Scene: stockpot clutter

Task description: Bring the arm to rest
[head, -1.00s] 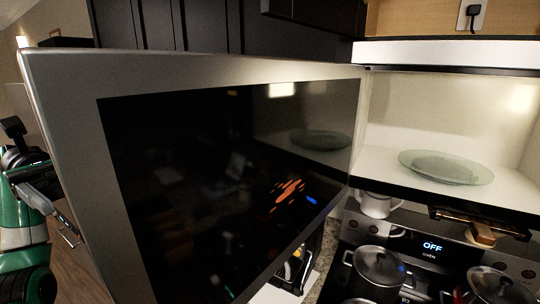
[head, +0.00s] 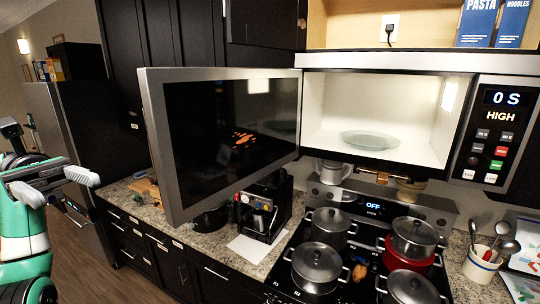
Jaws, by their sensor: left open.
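My left gripper (head: 60,184) is at the left edge of the head view, with its green and white arm below it. Its two grey fingers are apart and nothing shows between them. It is to the left of the open microwave door (head: 232,135) and clear of it. The microwave (head: 380,62) stands open above the stove, with a glass plate (head: 369,140) inside. My right gripper is out of view.
Several lidded pots (head: 317,262) stand on the stove below the microwave. A coffee machine (head: 262,208) is on the counter, partly hidden by the door. A utensil crock (head: 482,263) is at the right. Wood floor (head: 95,275) is open at lower left.

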